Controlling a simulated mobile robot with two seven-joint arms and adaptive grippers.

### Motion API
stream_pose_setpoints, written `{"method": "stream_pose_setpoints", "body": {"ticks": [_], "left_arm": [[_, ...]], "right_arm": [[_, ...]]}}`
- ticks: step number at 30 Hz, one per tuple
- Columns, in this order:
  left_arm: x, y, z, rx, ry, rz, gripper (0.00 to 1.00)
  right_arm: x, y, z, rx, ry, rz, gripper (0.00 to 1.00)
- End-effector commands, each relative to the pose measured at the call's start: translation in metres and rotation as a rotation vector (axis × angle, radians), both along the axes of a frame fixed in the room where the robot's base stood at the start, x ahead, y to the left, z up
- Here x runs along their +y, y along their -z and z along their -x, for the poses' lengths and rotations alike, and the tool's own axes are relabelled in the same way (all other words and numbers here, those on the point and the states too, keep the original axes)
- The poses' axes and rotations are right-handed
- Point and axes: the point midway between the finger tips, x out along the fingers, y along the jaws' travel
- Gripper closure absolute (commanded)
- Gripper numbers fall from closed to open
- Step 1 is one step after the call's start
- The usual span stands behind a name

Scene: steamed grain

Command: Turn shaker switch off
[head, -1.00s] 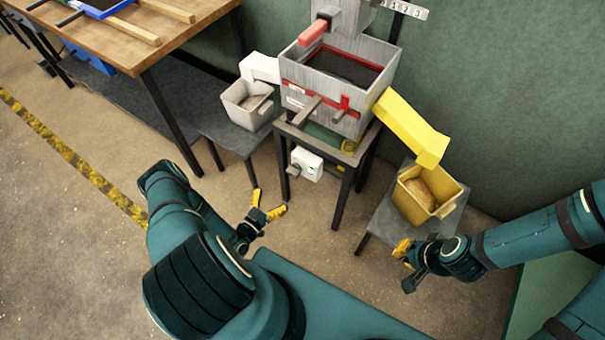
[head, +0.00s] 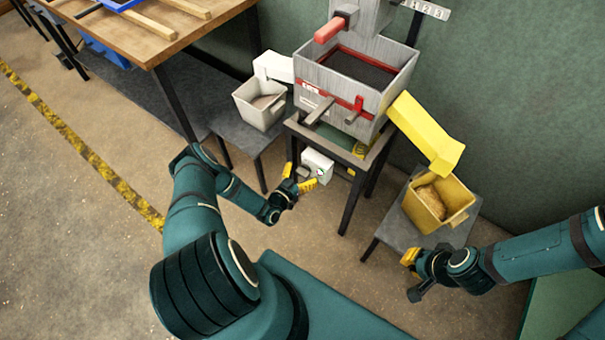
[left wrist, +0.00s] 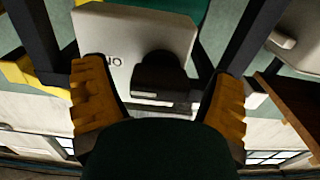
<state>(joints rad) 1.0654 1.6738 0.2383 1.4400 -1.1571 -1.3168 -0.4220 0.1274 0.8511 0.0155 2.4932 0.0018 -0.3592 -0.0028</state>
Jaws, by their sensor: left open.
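The shaker switch is a white box (head: 318,165) on the front of the dark stand under the grey shaker (head: 345,90). In the left wrist view the box (left wrist: 135,32) carries printed letters reading "ON" upside down and a black switch lever (left wrist: 160,80). My left gripper (head: 298,178) is at the box, open, with yellow fingers. In the left wrist view the lever sits between the left gripper's spread fingers (left wrist: 161,100); contact cannot be told. My right gripper (head: 411,274) hangs near the low right table, its opening unclear.
A yellow bin (head: 424,212) with grain stands on the low right table (head: 393,225), below a yellow chute (head: 425,132). A pale bin (head: 257,113) stands on the left side table (head: 235,130). A wooden workbench (head: 150,35) is at upper left. Floor at left is clear.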

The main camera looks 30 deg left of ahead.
Motion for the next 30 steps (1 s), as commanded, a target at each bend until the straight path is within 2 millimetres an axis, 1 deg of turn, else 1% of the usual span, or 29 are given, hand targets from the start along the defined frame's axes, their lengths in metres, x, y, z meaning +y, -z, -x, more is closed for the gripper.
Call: {"method": "stream_pose_setpoints", "body": {"ticks": [5, 6, 8, 9, 10, 11, 22, 26, 30], "left_arm": [[0.0, -0.0001, 0.0001, 0.0, 0.0, 0.0, 0.16], [0.0, 0.0, 0.0001, 0.0, 0.0, 0.0, 0.3], [0.0001, 0.0, 0.0002, 0.0, 0.0, 0.0, 0.51], [0.0001, 0.0, 0.0002, 0.0, 0.0, 0.0, 0.65], [0.0001, 0.0, 0.0003, 0.0, 0.0, 0.0, 0.75], [0.0001, 0.0, 0.0003, 0.0, 0.0, 0.0, 0.83], [-0.0001, 0.0002, 0.0006, 0.004, 0.0, 0.039, 0.83], [-0.0002, 0.0002, 0.0007, 0.009, 0.0, 0.1, 0.83], [-0.0004, 0.0003, 0.0008, 0.018, 0.0, 0.2, 0.83]], "right_arm": [[0.0001, -0.0001, 0.0, 0.0, 0.0, 0.0, 1.0], [0.0001, -0.0001, 0.0, 0.0, 0.0, 0.0, 1.0], [0.0001, -0.0001, 0.0, 0.0, 0.0, 0.0, 1.0], [0.0001, -0.0001, 0.0, 0.0, 0.0, 0.0, 1.0], [0.0001, -0.0001, 0.0, 0.0, 0.0, 0.0, 1.0], [0.0001, -0.0001, 0.0, 0.0, 0.0, 0.0, 1.0], [0.0001, -0.0001, 0.0001, 0.0, 0.0, 0.0, 1.0], [0.0001, -0.0001, 0.0001, 0.0, 0.0, 0.0, 1.0], [0.0001, -0.0001, 0.0001, 0.0, 0.0, 0.0, 1.0]]}}
